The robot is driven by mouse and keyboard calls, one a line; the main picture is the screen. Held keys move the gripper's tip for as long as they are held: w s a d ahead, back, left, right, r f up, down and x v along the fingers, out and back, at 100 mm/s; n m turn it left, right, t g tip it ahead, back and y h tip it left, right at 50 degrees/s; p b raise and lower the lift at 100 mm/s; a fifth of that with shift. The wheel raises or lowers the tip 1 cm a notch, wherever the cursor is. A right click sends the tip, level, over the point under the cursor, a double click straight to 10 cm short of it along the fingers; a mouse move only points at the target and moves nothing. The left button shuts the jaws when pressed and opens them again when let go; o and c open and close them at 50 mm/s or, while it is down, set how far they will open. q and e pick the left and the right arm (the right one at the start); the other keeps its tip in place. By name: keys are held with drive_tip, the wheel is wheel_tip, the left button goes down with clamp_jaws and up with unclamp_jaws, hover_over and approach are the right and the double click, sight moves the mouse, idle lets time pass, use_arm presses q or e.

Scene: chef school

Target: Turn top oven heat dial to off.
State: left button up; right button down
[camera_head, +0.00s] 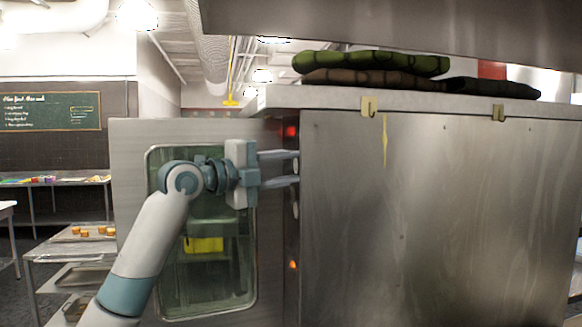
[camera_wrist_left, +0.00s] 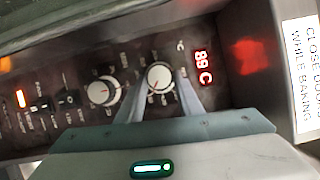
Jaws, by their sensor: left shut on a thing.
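The oven's control panel (camera_wrist_left: 75,103) carries two white dials with red pointer marks. My left gripper (camera_head: 296,168) is shut on the upper dial (camera_wrist_left: 160,77), the one nearest the red display (camera_wrist_left: 203,67). In the left wrist view one finger lies on each side of this dial, and its red mark points to the lower left. The other dial (camera_wrist_left: 102,91) sits beside it, free of the fingers; in the head view it is a pale edge (camera_head: 296,209) below the gripper. My right gripper is in neither view.
The oven door (camera_head: 128,215) with its glass window stands behind my left arm. A broad steel side panel (camera_head: 430,210) fills the right. Folded dark green cloths (camera_head: 372,62) lie on top of the oven. A rack with trays (camera_head: 70,255) stands at the left.

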use_arm(q)
drive_tip(key=shift+f, duration=0.1)
drive_tip(key=o, duration=1.1)
drive_tip(key=shift+c, duration=0.2)
drive_tip(key=shift+a, duration=0.1)
drive_tip(key=shift+s+a+b, duration=0.35)
drive_tip(key=shift+a+b, duration=0.05)
drive_tip(key=shift+a, duration=0.05)
use_arm(e)
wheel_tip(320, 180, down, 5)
drive_tip(key=b, duration=0.5)
use_arm(q)
drive_tip(key=b+v, duration=0.1)
drive_tip(key=v, duration=1.5)
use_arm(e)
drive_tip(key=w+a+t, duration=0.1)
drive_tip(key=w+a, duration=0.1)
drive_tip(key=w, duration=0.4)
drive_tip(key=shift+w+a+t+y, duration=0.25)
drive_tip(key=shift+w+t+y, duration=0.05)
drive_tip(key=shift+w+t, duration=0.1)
use_arm(q)
drive_tip(key=shift+s+f, duration=0.1)
